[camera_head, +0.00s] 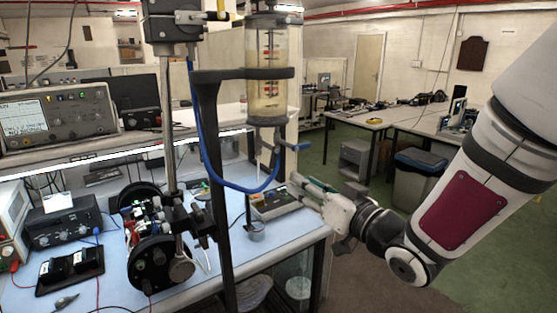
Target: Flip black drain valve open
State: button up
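The clear sealed cylinder (267,85) hangs upright in a black clamp at top centre, holding pale yellow liquid. Below its dark base is a small drain fitting with a short lever (295,147) sticking out to the right. The lever is small and looks greyish-blue here; I cannot tell its exact setting. A blue hose (205,150) loops under the fitting and up to the left. My gripper (297,184) comes in from the right, its fingers pointing left, below and slightly right of the lever and apparently apart from it. The finger gap is too small to judge.
A black upright stand (215,180) holds the cylinder in front of the blue-topped bench (275,240). A metal rod with a black-wheeled device (150,240) stands to the left.

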aim_at(274, 165)
jog(key=b+x, duration=0.6)
jog(key=x, duration=0.7)
jog(key=shift+w+a, duration=0.1)
grip_shut()
